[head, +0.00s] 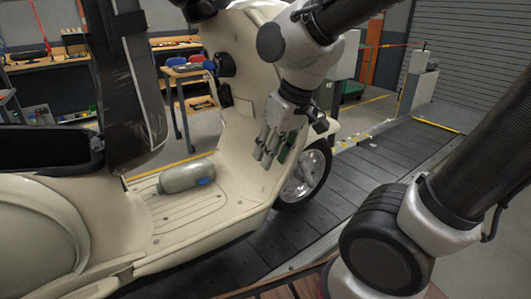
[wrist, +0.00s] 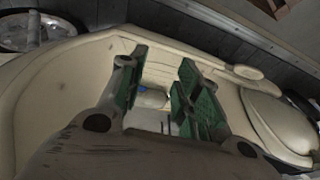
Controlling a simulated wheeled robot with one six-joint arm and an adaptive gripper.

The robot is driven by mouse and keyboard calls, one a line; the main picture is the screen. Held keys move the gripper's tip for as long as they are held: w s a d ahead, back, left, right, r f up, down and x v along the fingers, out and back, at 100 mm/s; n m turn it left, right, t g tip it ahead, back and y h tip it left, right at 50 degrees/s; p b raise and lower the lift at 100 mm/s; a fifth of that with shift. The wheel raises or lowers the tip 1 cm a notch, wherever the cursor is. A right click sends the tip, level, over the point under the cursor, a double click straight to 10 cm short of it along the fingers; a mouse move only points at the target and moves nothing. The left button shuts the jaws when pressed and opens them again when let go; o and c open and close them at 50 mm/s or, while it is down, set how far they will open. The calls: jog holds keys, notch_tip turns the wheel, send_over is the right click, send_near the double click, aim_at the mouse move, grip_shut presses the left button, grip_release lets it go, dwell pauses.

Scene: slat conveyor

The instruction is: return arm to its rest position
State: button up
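My gripper (head: 270,155) hangs from my arm in front of the cream scooter's front shield, above the right part of its footboard. In the wrist view my gripper's (wrist: 163,62) green-padded fingers stand apart with nothing between them. A grey-green cylinder (head: 187,176) with a blue patch lies on the scooter's footboard (head: 190,215), left of and apart from my gripper. It also shows in the wrist view (wrist: 152,98), beyond the fingers and partly hidden by them.
The cream scooter (head: 105,205) stands on a dark slat conveyor (head: 395,160). Its front shield and wheel (head: 305,178) are close to my gripper. A dark upright post (head: 130,90) rises at left. Workbenches (head: 62,62) and a grey cabinet (head: 418,88) stand behind.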

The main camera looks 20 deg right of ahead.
jog(key=shift+s+d, duration=0.1)
jog(key=shift+d, duration=0.05)
dwell(0.3)
jog(key=s+d+r+m+h, duration=0.1)
jog(key=s+d+r+m, duration=0.1)
jog(key=d, duration=0.5)
jog(key=s+d+r+m+t+h, duration=0.1)
jog(key=s+d+r, duration=0.2)
jog(key=d, duration=0.5)
jog(key=shift+s+r+m+t, duration=0.3)
jog(key=shift+s+m, duration=0.1)
jog(key=shift+s, duration=0.5)
jog(key=shift+s+d, duration=0.1)
jog(key=shift+d, duration=0.5)
